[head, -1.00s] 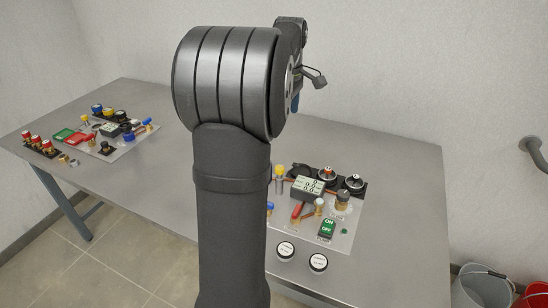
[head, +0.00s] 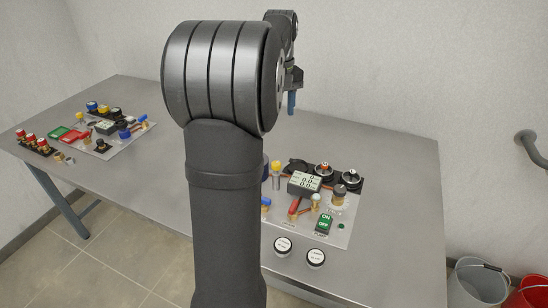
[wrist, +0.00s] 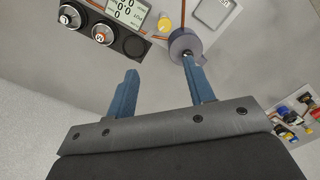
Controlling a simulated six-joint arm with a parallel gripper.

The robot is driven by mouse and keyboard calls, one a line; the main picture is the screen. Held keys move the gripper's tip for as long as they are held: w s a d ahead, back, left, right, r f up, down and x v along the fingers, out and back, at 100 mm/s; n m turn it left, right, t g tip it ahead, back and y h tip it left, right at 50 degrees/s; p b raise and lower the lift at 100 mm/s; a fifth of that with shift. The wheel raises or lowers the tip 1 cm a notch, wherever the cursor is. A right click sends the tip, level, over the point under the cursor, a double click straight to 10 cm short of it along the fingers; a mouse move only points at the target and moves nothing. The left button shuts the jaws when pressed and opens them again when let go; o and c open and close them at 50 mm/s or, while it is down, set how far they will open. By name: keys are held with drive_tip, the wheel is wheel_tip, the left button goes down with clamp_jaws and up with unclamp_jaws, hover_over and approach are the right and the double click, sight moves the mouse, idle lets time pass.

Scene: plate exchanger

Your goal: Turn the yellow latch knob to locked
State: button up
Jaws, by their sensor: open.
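A yellow knob (head: 276,168) stands on a short post at the back left of the near panel (head: 338,236), beside my arm. I cannot tell which way it is turned. My gripper (head: 291,102) is above and behind the near panel in the head view, with a blue finger pointing down. In the wrist view my gripper (wrist: 155,80) has its two blue fingers wide apart with nothing between them. The right fingertip appears in front of a round blue-purple part (wrist: 181,42); I cannot tell whether they touch.
The near panel carries a display (head: 304,182), a red-handled lever (head: 295,206) and a green ON/OFF switch (head: 324,224). A second panel (head: 128,141) with several coloured knobs lies at the left. Bare bench (head: 395,190) lies to the right. My arm hides part of the near panel.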

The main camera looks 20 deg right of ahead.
drive_tip(key=f+m, duration=1)
drive_tip(key=f, duration=0.1)
drive_tip(key=a+f+m, duration=0.1)
drive_tip(key=f+m, duration=0.4)
drive_tip(key=f, duration=0.1)
drive_tip(key=shift+s+a, duration=0.1)
drive_tip(key=shift+s, duration=0.25)
drive_tip(key=c, duration=1)
